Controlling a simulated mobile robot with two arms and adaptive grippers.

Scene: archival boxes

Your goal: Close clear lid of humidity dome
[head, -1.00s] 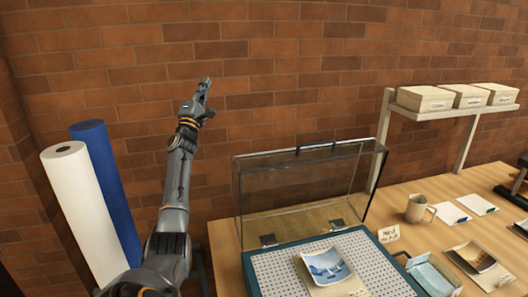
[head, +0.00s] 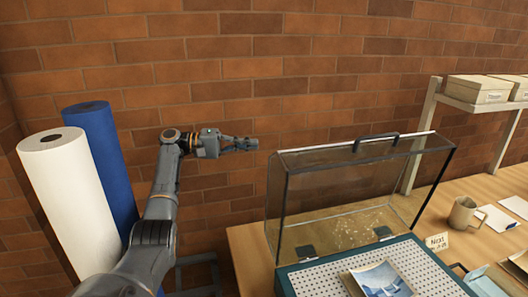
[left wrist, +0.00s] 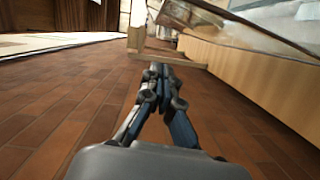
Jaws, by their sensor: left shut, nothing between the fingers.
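The humidity dome's clear lid (head: 350,185) stands raised on its hinges at the back of the teal-edged base, with a dark handle (head: 376,141) along its top edge. The base has a white perforated tray (head: 325,282), and a photograph (head: 384,280) lies on it. My left gripper (head: 254,144) is in the air left of the lid, apart from it, pointing right. Its fingers are shut and empty; they also show in the left wrist view (left wrist: 160,72). My right gripper is not in view.
A white roll (head: 70,200) and a blue roll (head: 105,160) stand at the left by the brick wall. Right of the dome are a mug (head: 462,213), a small sign (head: 437,242) and papers (head: 495,218). A shelf (head: 480,106) holds boxes.

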